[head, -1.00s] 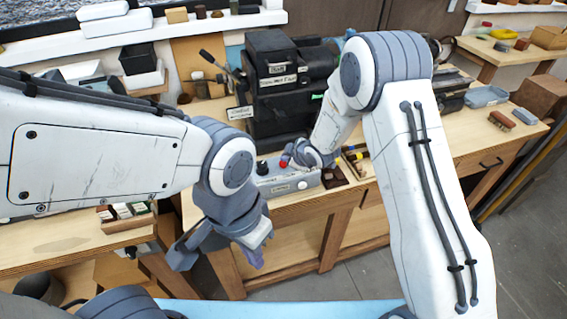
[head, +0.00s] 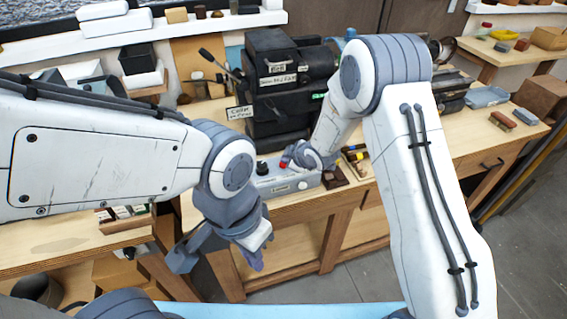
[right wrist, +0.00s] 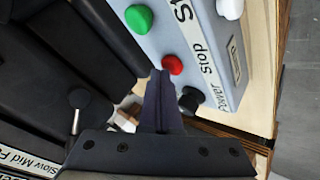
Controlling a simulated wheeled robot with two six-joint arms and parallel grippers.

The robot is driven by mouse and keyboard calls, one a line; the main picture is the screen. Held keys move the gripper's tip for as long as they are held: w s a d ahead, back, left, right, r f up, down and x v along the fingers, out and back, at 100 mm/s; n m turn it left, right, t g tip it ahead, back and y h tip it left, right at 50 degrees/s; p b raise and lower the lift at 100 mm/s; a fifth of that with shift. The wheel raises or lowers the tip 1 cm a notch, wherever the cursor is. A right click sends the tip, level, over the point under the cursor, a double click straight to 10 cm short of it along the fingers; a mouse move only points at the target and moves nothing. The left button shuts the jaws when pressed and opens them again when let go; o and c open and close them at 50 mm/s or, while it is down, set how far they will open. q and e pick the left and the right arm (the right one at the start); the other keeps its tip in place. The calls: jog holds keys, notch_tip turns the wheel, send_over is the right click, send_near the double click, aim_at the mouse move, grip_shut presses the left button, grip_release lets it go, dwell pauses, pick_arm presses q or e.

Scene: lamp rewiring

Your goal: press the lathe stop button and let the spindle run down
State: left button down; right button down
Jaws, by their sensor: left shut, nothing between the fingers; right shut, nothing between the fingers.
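The lathe (head: 275,115) is a dark machine standing on the wooden bench. In front of it is a grey control box (head: 293,186) with a red stop button (head: 283,165). In the right wrist view the red button (right wrist: 172,64) sits beside the "Stop" label, between a green button (right wrist: 138,18) and a black knob (right wrist: 190,97). My right gripper (right wrist: 160,76) is shut and empty, its tips right at the red button; I cannot tell whether they touch it. My left gripper (head: 256,264) is shut and empty, hanging in front of the bench. Whether the spindle turns is not visible.
A lever with a dark knob (right wrist: 78,98) stands near my right gripper in the right wrist view. A small dark block (head: 334,177) and loose tools lie right of the control box. A brush (head: 502,121) and a grey tray (head: 487,97) lie farther right.

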jog(key=shift+f, duration=0.15)
dwell(0.3)
jog(key=shift+r+p, duration=0.65)
jog(key=shift+r, duration=0.35)
jog(key=shift+r+p, duration=1.9)
jog(key=shift+r, duration=0.7)
jog(key=shift+f, duration=0.1)
